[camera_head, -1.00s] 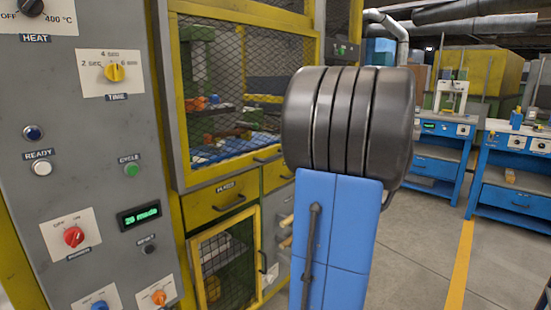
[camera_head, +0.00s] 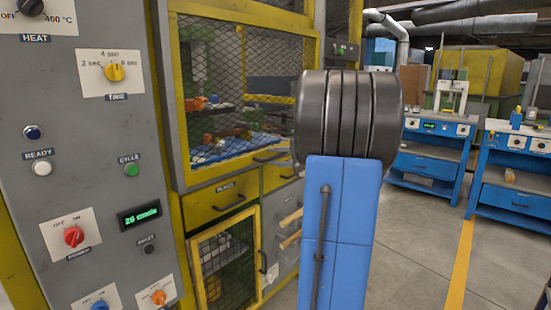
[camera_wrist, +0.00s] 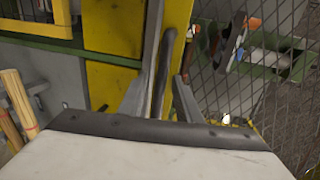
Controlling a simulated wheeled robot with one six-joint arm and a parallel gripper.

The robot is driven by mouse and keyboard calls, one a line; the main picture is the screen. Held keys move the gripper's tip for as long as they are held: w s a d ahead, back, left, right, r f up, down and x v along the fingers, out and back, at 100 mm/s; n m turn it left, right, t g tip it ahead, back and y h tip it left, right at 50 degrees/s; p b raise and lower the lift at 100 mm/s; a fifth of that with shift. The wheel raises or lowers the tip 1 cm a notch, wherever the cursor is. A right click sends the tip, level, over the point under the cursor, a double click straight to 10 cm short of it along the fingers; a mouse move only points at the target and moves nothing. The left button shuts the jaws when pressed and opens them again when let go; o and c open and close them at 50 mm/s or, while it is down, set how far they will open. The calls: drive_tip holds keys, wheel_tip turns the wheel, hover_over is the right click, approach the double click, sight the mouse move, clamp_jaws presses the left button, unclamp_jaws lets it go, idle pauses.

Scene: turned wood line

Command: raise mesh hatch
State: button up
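The mesh hatch (camera_head: 232,85) is a yellow-framed wire mesh panel on the machine front and looks shut. Its dark bar handle (camera_head: 270,155) sits on the lower frame, left of my arm. My gripper is hidden behind my arm in the head view. In the wrist view, my gripper (camera_wrist: 167,78) has its two grey fingers apart, with the dark handle (camera_wrist: 168,50) between them. A gap shows beside the handle, so it does not look clamped. The mesh (camera_wrist: 235,70) fills the right of that view.
A grey control panel (camera_head: 80,180) with knobs and buttons stands at the left. Below the hatch are a yellow drawer (camera_head: 215,202) and a lower mesh door (camera_head: 225,262). Blue workbenches (camera_head: 430,150) stand at the right, with open floor (camera_head: 415,250) in front.

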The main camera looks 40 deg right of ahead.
drive_tip(key=shift+c, duration=0.3)
clamp_jaws()
approach(265, 21)
drive_tip(key=x, duration=0.5)
drive_tip(key=shift+f, duration=0.1)
drive_tip(key=shift+o, duration=0.3)
unclamp_jaws()
drive_tip(key=v, duration=1.7)
drive_tip(key=shift+s, duration=0.15)
